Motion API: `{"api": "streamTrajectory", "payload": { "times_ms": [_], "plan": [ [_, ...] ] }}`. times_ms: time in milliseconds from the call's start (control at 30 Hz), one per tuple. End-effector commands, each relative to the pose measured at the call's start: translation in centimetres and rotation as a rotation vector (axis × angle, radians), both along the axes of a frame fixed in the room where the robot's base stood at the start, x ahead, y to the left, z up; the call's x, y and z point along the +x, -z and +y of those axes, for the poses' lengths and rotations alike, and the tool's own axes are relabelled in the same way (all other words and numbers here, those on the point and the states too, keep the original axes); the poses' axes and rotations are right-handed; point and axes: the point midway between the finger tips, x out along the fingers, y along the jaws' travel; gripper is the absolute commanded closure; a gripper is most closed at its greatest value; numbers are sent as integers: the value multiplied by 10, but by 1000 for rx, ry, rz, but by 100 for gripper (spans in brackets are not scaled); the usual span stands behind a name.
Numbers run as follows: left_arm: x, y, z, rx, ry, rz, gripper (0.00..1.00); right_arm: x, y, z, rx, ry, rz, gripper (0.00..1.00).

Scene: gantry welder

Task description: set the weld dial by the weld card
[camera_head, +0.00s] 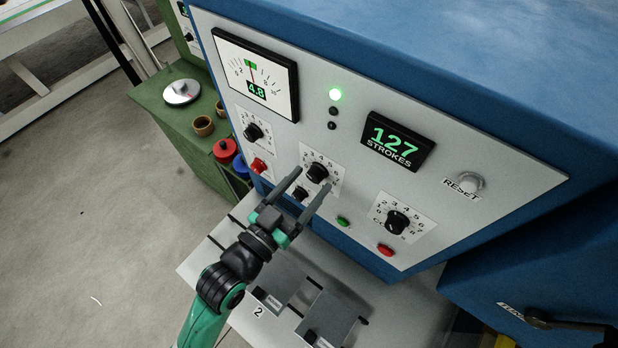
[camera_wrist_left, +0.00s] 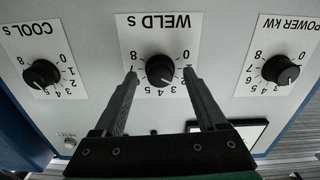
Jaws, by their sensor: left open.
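The weld dial (camera_head: 317,173) is a round black knob on a white numbered scale in the middle of the grey panel. It shows upside down under "WELD s" in the left wrist view (camera_wrist_left: 160,69). No weld card can be made out. My right gripper is not in view.
The power dial (camera_head: 254,132) and cool dial (camera_head: 397,222) flank the weld dial. A gauge (camera_head: 257,75) reads 4.8; a display (camera_head: 397,141) reads 127 strokes. Small buttons, one green (camera_head: 343,221), one red (camera_head: 385,250), sit below. Grey plates (camera_head: 327,318) lie on the shelf underneath.

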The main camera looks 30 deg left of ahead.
Motion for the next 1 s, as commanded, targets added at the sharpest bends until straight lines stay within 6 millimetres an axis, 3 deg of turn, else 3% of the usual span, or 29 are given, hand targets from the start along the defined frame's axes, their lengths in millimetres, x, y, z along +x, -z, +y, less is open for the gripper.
{"api": "streamTrajectory", "payload": {
  "times_ms": [367,767,1000],
  "plan": [
    [10,0,-2,0,0,-1,28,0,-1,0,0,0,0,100],
    [9,0,-1,0,0,0,100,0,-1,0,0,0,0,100],
    [9,0,-1,7,0,-2,100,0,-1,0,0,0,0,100]
  ]
}}
